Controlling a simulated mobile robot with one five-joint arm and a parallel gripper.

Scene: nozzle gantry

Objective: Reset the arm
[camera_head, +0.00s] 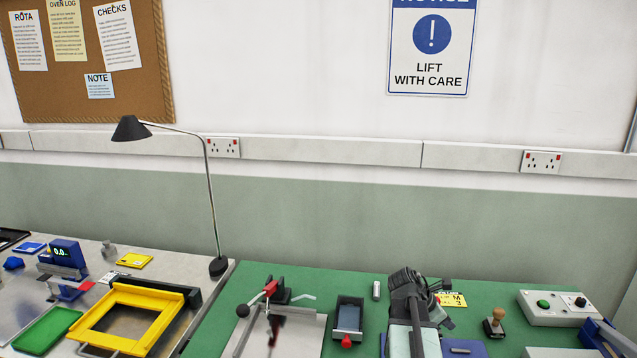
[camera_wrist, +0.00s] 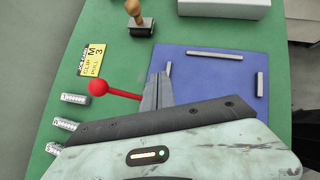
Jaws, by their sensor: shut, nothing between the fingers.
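My gripper (camera_wrist: 159,80) shows in the wrist view with its grey fingers together and nothing between them. It is over the left edge of a blue mat (camera_wrist: 215,70) on the green bench. A red ball knob (camera_wrist: 98,88) on a red rod is just left of the fingers; I cannot tell whether the rod touches them. In the head view my arm (camera_head: 408,310) reaches over the green bench at lower right of centre, and its fingertips cannot be made out.
A wooden-handled stamp (camera_head: 494,322), a yellow label (camera_wrist: 92,60) and a white control box (camera_head: 552,306) are near my arm. A lamp (camera_head: 212,200) rises farther left.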

